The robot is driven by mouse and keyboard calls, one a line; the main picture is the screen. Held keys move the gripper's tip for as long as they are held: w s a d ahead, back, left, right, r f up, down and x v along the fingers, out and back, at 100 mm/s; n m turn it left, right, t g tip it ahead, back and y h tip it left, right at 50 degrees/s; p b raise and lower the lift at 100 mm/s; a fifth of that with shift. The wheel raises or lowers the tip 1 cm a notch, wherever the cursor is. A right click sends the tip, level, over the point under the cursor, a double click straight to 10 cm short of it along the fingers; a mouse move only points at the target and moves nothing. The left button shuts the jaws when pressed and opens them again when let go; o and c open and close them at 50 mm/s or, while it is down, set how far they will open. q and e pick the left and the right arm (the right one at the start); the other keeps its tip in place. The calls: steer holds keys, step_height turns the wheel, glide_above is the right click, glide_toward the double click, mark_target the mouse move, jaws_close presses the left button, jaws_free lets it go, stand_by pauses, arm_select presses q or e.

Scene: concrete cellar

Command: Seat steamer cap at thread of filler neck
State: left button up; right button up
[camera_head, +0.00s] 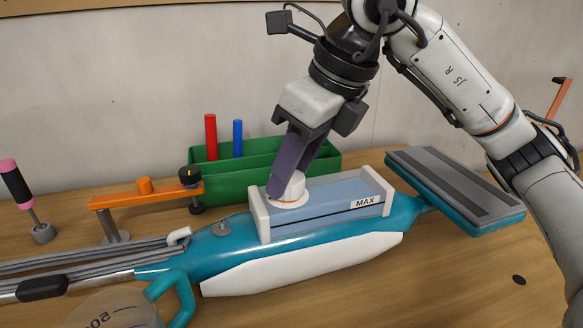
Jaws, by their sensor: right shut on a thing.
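The steam mop (300,240) lies on its side on the wooden bench, teal and white, with a blue-grey tank marked MAX (345,200). The white cap (296,185) is at the tank's left end, over the filler neck (287,203), of which only a pale rim shows below it. My right gripper (284,182) comes down from above, its purple fingers shut on the cap. The fingers cover part of the cap. I cannot tell whether the cap touches the thread or is level with it. My left gripper is out of view.
A green bin (235,180) with a red rod (211,137) and a blue rod (238,139) stands behind. An orange clamp bar (150,196) and a pink-black screwdriver (16,185) are at left. A clear jug (115,310) is at front left. The front right bench is mostly free.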

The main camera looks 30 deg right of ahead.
steer(key=shift+f, duration=0.2)
steer(key=o, duration=1.1)
steer(key=shift+s+r, duration=0.1)
steer(key=shift+r, duration=0.3)
steer(key=p+v, duration=0.1)
steer(key=v, duration=0.8)
steer(key=shift+s+d+r+p, duration=0.1)
steer(key=shift+s+r+p, duration=0.05)
steer(key=shift+r+p, duration=0.15)
steer(key=shift+f, duration=0.1)
